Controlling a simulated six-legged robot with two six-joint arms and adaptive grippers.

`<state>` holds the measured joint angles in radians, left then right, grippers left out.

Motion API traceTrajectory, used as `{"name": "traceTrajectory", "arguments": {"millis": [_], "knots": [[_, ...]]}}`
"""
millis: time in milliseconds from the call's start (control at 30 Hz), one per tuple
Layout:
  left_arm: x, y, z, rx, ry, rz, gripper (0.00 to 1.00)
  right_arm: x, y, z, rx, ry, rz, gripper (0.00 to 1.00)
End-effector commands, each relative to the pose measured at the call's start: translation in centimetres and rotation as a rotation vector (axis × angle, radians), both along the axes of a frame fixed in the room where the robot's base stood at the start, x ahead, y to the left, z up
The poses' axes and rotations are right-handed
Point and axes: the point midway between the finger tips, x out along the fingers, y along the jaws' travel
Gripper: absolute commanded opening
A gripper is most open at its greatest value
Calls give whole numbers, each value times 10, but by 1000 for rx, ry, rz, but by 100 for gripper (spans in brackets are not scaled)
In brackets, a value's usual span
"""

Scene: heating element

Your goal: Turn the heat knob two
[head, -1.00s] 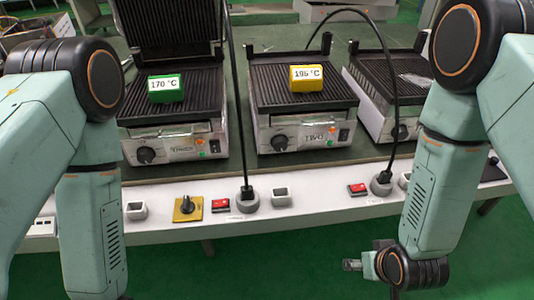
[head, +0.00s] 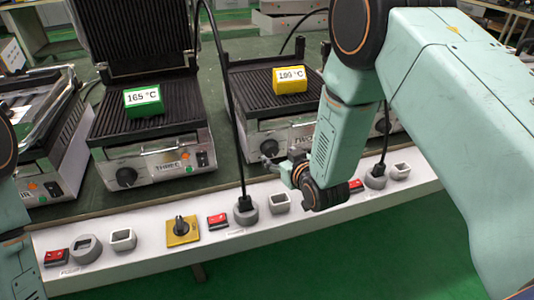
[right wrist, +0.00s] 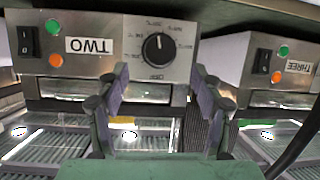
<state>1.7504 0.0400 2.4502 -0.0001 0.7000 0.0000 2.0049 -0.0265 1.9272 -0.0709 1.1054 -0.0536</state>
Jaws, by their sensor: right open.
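Grill TWO (head: 292,135) is a silver contact grill with a ribbed black plate and a yellow temperature display (head: 290,80) on it. Its black heat knob shows in the right wrist view (right wrist: 158,46), upside down, with a white pointer and a printed dial around it. In the head view, my right gripper (head: 268,161) is in front of that grill's face, close to the knob. In the right wrist view, my right gripper (right wrist: 158,80) has its fingers spread and empty, with the knob between and beyond the tips. No contact shows. My left gripper is out of view.
Grill THREE (head: 150,160) with a green display (head: 143,98) stands to the left. A white ledge (head: 150,262) along the front carries red switches, sockets and a yellow-plated rotary switch (head: 182,231). A black plug and cable (head: 242,180) rise left of my right gripper.

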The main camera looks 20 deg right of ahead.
Motion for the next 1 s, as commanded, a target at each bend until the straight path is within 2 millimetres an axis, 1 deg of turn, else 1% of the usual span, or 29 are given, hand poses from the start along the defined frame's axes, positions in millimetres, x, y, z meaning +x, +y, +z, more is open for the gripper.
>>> {"name": "traceTrajectory", "arguments": {"millis": [33,200,400,567,800,1000], "knots": [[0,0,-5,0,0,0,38,8,-1,-6,0,-1,-1,66],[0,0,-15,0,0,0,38,32,0,-16,0,-1,-1,66],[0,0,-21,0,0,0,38,51,4,-23,0,1,1,66],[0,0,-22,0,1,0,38,57,7,-25,0,2,2,66],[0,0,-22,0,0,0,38,58,10,-24,0,2,4,66],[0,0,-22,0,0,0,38,58,10,-24,0,3,3,49]]}}
